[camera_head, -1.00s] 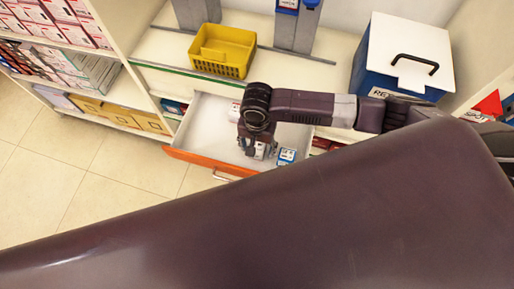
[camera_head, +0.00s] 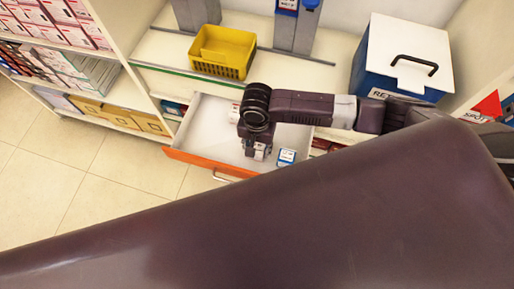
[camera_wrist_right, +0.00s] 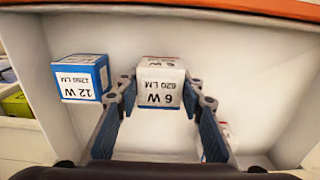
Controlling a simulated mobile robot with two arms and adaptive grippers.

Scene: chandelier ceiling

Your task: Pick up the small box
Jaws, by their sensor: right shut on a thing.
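The small white box (camera_wrist_right: 160,92), marked 6 W 620 LM, is between the fingertips of my right gripper (camera_wrist_right: 162,88) in the right wrist view. The gripper is shut on it. In the head view my right gripper (camera_head: 258,150) points down into the open drawer, with part of the white box (camera_head: 260,153) showing below it. I cannot tell whether the box touches the drawer floor. My left gripper is not in view.
The open white drawer (camera_head: 207,120) has an orange front. A blue and white 12 W box (camera_wrist_right: 82,78) stands beside the held box. Another box (camera_wrist_right: 228,132) is partly hidden behind a finger. A yellow basket (camera_head: 222,52) sits on the counter above.

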